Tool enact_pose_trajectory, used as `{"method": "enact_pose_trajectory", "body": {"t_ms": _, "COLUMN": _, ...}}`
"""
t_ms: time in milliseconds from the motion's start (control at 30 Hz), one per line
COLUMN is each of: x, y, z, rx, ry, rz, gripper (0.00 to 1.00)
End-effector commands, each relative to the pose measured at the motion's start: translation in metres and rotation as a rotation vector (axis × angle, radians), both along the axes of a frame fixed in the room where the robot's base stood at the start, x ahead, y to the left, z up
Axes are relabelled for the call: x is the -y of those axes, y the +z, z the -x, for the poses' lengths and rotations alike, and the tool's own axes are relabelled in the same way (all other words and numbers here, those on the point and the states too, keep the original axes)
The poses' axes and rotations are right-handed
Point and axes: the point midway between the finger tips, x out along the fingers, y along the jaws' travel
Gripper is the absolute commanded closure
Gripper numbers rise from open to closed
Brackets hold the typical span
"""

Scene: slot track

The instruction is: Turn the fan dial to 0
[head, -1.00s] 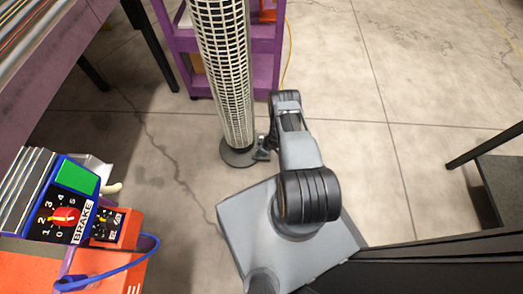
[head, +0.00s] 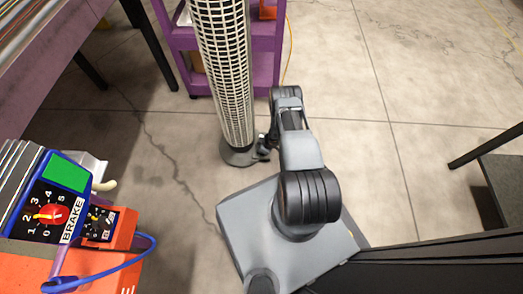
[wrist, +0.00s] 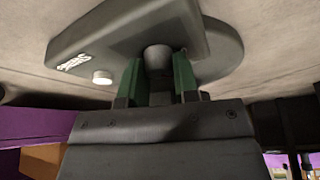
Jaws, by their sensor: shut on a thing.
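The fan (head: 225,75) is a tall tower with a pale lattice grille, upright on a round grey base (head: 238,157) on the floor. My gripper (head: 264,151) reaches low to the right side of that base. In the wrist view, the green-padded fingers of my gripper (wrist: 158,78) are shut on a short dark grey round knob, the fan dial (wrist: 157,57), which stands out from a grey panel (wrist: 105,40). The panel bears small pale lettering and a white round button (wrist: 101,77). The dial's setting cannot be read.
A purple shelf (head: 265,62) stands behind the fan. A dark-legged table is at upper left.

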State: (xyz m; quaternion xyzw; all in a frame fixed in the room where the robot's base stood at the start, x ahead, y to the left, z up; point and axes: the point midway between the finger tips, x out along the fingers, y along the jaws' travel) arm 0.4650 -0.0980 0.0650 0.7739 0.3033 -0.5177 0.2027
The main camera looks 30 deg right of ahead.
Motion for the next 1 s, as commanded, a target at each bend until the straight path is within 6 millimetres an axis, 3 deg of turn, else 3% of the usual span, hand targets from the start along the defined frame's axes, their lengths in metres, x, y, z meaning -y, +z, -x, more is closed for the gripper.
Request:
{"method": "enact_pose_trajectory", "body": {"t_ms": 133, "x": 0.002, "y": -0.0077, "z": -0.0025, "rx": 0.004, "ry": 0.104, "rz": 0.003, "gripper": 0.95}}
{"method": "enact_pose_trajectory", "body": {"t_ms": 600, "x": 0.0023, "y": -0.0003, "z": -0.0035, "rx": 0.003, "ry": 0.489, "rz": 0.003, "gripper": 0.95}}
{"method": "enact_pose_trajectory", "body": {"t_ms": 1000, "x": 0.0023, "y": 0.0001, "z": -0.0044, "rx": 0.004, "ry": 0.678, "rz": 0.004, "gripper": 0.95}}
